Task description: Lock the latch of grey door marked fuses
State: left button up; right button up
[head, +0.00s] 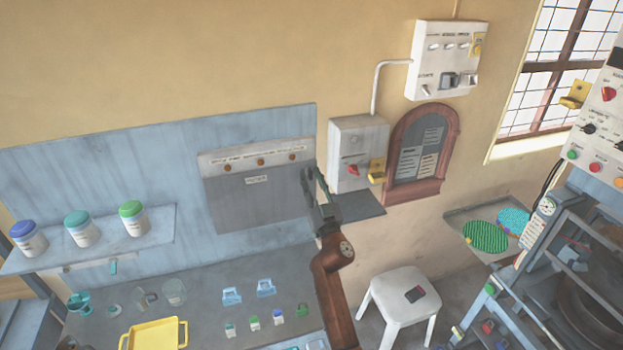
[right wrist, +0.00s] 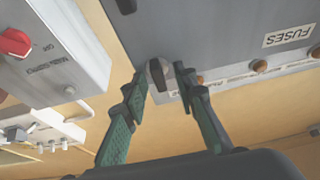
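The grey door marked FUSES (head: 257,205) is on the wall panel and looks closed. Its label (right wrist: 289,36) shows upside down in the right wrist view. A latch with a dark lever and pale round base (right wrist: 158,75) is near the door's edge. My right gripper (head: 312,180) is at the door's right edge in the head view. In the right wrist view its green-padded fingers (right wrist: 164,84) are apart, with the latch between and just beyond the tips. I see a gap on both sides; contact cannot be told. My left gripper is not in view.
A grey box with a red switch (head: 352,168) is close on the right of the door. A yellow padlock-like piece (head: 377,171) is on its side. Below are a workbench (head: 205,300) with small items and a white stool (head: 402,285).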

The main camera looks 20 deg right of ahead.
jog(key=shift+c, duration=0.7)
grip_shut()
